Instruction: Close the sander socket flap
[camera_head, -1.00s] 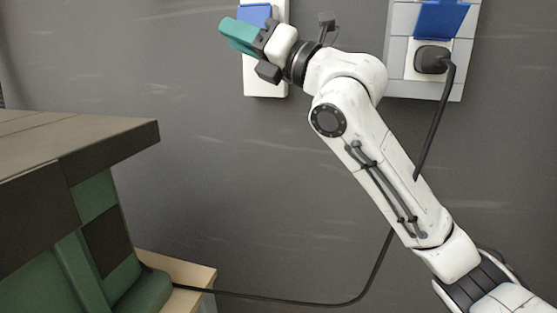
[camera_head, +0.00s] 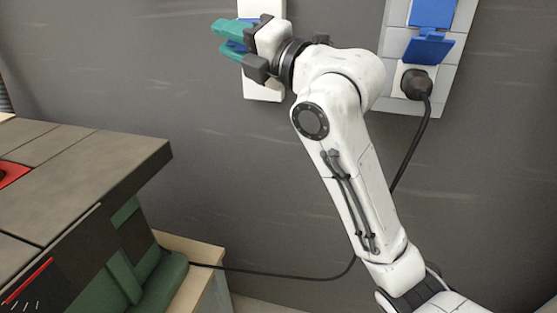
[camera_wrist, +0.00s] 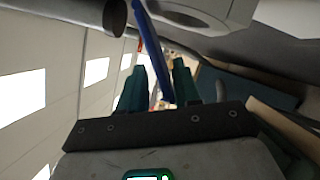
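My gripper (camera_head: 231,41) has two teal fingers and is at the white socket panel (camera_head: 263,88) on the left of the wall in the head view. A blue flap shows between the fingers; in the wrist view this blue flap (camera_wrist: 155,55) stands edge-on between the two fingertips. The gripper (camera_wrist: 157,85) is open, with a gap on either side of the flap near its lower end. My gripper hides much of the left panel and its socket.
A grey panel (camera_head: 393,43) on the right carries blue flaps (camera_head: 428,46) and a black plug (camera_head: 416,84) with a hanging cable (camera_head: 408,150). A grey-topped machine table (camera_head: 95,165) stands at the lower left. The wall between is clear.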

